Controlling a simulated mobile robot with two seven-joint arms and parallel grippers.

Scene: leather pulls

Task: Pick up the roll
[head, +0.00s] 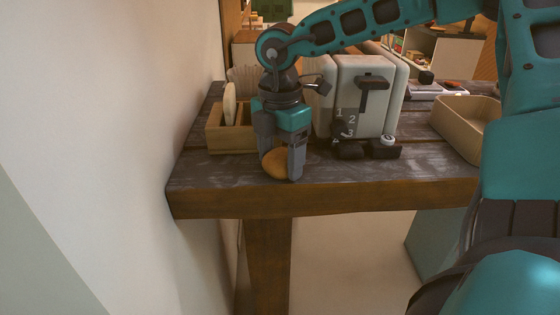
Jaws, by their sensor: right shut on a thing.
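The roll (273,165) is a small round golden-brown bun near the front edge of the dark wooden table (400,171). My right gripper (279,168) points down at it, with its fingers on either side. It is shut on the roll, and one finger hides the roll's right part. I cannot tell whether the roll touches the table or is slightly above it. My left gripper is not in view.
A white toaster (362,95) with a dark lever stands right behind the gripper. A wooden box (228,138) is close on the left, near the wall (130,110). A tan tray (462,125) sits at the right. The table front between is clear.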

